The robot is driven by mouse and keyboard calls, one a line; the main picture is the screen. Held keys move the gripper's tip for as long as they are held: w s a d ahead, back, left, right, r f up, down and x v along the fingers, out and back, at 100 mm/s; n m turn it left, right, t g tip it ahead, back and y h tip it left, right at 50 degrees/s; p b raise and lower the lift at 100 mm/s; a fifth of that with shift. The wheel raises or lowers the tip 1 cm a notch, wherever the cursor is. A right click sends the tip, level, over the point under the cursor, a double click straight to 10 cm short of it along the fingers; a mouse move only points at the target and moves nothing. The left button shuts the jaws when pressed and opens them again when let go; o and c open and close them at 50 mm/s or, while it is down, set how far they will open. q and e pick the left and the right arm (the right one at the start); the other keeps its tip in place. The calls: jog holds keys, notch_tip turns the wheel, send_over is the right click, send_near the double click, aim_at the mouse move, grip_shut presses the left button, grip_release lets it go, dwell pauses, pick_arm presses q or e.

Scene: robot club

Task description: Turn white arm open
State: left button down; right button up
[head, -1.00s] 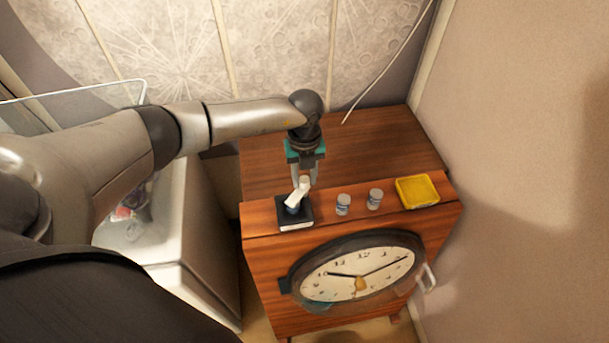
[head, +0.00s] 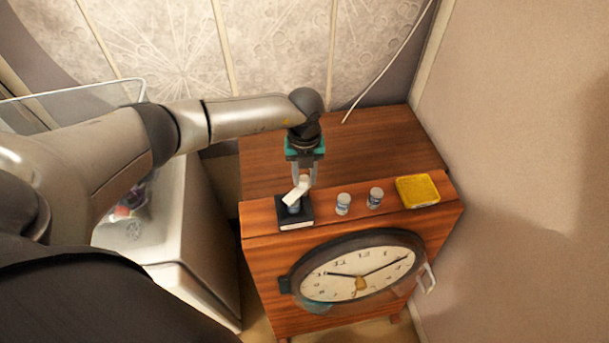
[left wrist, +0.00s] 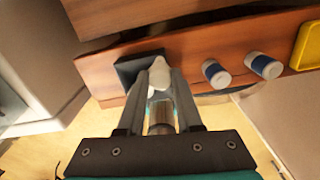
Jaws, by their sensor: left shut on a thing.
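The white arm (head: 295,196) is a short lever on a dark square base (head: 306,221) on the front ledge of the wooden cabinet. It slants in the head view, its lower left end over the base. My left gripper (head: 304,181) reaches down from above and is shut on the white arm's upper end. In the left wrist view the fingers (left wrist: 160,110) close around the white arm (left wrist: 159,75), with the dark base (left wrist: 127,71) behind; the fingers hide part of the arm. My right gripper is not in view.
Two small grey-white cylinders (head: 343,204) (head: 375,197) and a yellow tray (head: 418,190) stand to the right on the ledge. A round clock face (head: 340,277) is on the cabinet front (head: 262,262). A wall is close on the right. The cabinet top behind is clear.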

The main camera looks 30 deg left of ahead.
pick_arm(q)
jog(key=m+b, duration=0.1)
jog(key=m, duration=0.3)
jog(key=m+b, duration=0.2)
jog(key=m, duration=0.3)
jog(key=m+b, duration=0.2)
jog(key=m, duration=0.2)
jog(key=shift+m, duration=0.3)
jog(key=m+b, duration=0.2)
jog(key=m, duration=0.2)
jog(key=shift+m+b, duration=0.3)
jog(key=shift+m, duration=0.1)
jog(key=c, duration=0.6)
grip_release()
jog(key=shift+r, duration=0.15)
